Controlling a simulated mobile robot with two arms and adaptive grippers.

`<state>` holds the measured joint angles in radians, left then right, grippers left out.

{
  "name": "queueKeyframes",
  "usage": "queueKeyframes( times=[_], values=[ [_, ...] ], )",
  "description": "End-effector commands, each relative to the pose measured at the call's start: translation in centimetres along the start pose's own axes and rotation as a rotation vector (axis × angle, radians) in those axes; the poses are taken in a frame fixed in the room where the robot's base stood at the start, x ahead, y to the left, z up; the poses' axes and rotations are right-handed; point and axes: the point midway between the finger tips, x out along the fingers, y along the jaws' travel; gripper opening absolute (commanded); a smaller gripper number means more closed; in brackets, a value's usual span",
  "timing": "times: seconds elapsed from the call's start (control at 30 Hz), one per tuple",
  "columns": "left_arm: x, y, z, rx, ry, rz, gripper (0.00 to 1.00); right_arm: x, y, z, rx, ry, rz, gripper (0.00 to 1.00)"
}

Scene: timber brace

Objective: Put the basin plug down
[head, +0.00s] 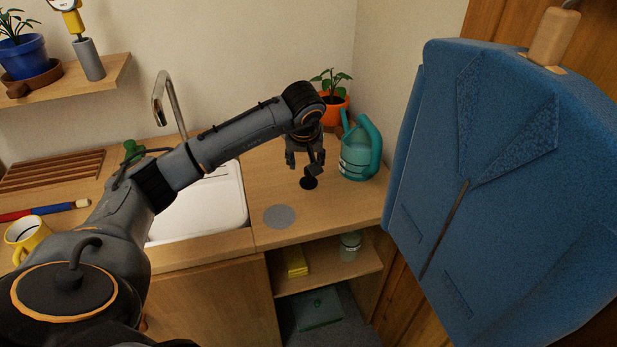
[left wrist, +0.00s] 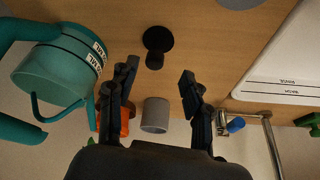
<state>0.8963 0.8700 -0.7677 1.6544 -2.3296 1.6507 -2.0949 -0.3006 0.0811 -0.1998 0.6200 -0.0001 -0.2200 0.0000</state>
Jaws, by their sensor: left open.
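The basin plug (head: 308,184) is a small black disc with a knob. It appears to stand on the wooden counter, between the sink and the teal watering can. In the left wrist view the plug (left wrist: 157,44) shows beyond my fingertips, with bare wood around it. My left gripper (head: 304,169) is open just above the plug in the head view. In the left wrist view its two fingers (left wrist: 159,75) are spread apart with nothing between them. A flat grey disc (head: 279,216) lies on the counter in front of the plug. My right gripper is not in view.
The teal watering can (head: 356,155) and an orange plant pot (head: 335,108) stand behind and right of the gripper. A grey cylinder (left wrist: 155,115) shows in the wrist view. The white sink (head: 205,205) is left; a blue jacket (head: 510,170) hangs at right.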

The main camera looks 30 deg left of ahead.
Motion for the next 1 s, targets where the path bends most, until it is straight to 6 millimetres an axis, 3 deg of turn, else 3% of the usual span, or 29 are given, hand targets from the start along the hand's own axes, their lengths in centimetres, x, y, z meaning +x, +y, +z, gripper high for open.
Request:
queueKeyframes(
  times=[0.17, 0.5, 0.77, 1.0],
  values=[
    [1.1, 0.1, 0.0, 0.0, -0.001, 0.001, 0.5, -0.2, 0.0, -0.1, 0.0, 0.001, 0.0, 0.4],
    [5.6, 0.7, -0.1, 0.0, -0.001, 0.002, 0.5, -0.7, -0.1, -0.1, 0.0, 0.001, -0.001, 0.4],
    [5.8, 0.6, -0.2, 0.0, 0.0, 0.002, 0.5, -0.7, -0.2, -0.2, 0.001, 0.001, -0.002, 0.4],
    [5.8, 0.6, -0.2, 0.0, 0.0, 0.002, 0.03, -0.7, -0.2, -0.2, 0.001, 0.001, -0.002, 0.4]
  ],
)
